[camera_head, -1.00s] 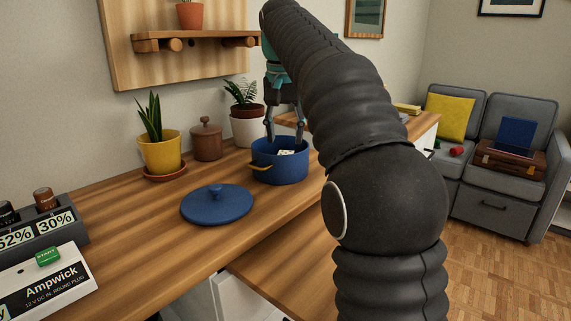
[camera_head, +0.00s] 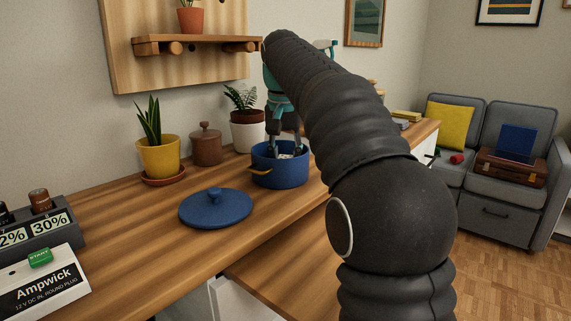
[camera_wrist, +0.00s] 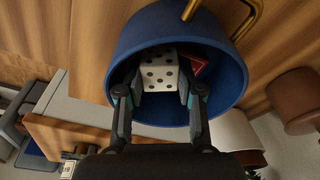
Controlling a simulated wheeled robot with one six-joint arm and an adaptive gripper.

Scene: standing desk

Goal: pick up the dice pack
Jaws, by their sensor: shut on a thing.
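The dice pack (camera_wrist: 160,72), white with black dots, is inside the blue pot (camera_wrist: 226,52) in the wrist view. My gripper (camera_wrist: 158,88) reaches into the pot with its two fingers on either side of the dice pack, shut on it. In the head view, my gripper (camera_head: 286,150) points down into the blue pot (camera_head: 279,175), and only a small white bit of the dice pack (camera_head: 286,156) shows between the fingers. A red thing (camera_wrist: 199,64) lies beside the dice pack in the pot, partly hidden.
The blue lid (camera_head: 216,207) lies on the desk in front of the pot. A white planter (camera_head: 247,132), a brown lidded jar (camera_head: 206,147) and a yellow planter (camera_head: 159,158) stand behind and left. The pot's rim surrounds my fingers. A wooden shelf (camera_head: 190,46) is above.

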